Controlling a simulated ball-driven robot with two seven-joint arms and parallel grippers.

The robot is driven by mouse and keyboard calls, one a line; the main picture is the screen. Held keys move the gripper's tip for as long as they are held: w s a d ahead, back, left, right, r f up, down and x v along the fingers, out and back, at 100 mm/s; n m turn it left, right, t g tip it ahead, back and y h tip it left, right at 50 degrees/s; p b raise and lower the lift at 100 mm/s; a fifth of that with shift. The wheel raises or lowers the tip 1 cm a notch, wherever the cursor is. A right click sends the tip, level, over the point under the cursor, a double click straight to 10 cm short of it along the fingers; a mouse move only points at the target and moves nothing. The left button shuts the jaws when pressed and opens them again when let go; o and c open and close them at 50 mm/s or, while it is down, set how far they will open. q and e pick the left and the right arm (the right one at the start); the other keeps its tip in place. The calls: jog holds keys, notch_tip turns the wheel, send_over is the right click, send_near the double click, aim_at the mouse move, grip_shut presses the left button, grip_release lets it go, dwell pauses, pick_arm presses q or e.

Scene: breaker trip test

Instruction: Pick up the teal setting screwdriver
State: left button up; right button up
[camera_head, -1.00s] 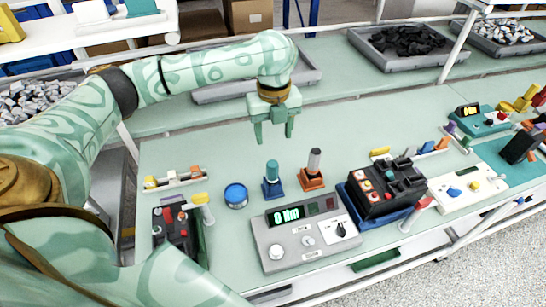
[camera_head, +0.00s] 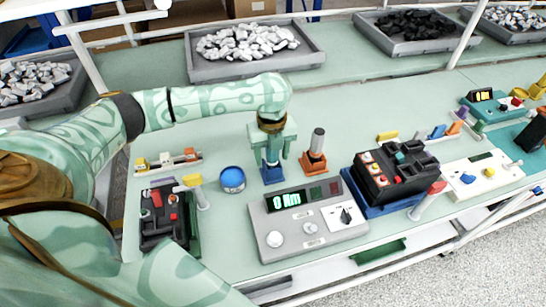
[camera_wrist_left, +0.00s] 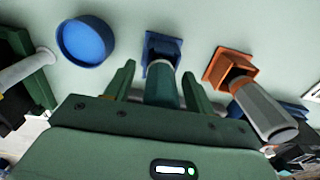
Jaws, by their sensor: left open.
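The teal setting screwdriver (camera_wrist_left: 162,90) stands upright in a blue square holder (camera_head: 272,175). In the head view its upper part is mostly hidden by my left gripper (camera_head: 271,157). In the left wrist view, the left gripper (camera_wrist_left: 158,85) has its two fingers apart, one on each side of the teal handle, with visible gaps. The fingers are open and not clamped on it. My right gripper is in neither current view.
An orange holder (camera_head: 313,165) with a grey-handled driver (camera_head: 317,141) stands just right. A round blue container (camera_head: 232,179) is at left. The grey torque tester (camera_head: 305,217) is in front. A black breaker in a blue tray (camera_head: 382,205) stands further right.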

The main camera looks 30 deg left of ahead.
pick_arm(q)
jog(key=shift+f, duration=0.1)
jog(key=c, duration=1)
jog(key=shift+c, duration=0.2)
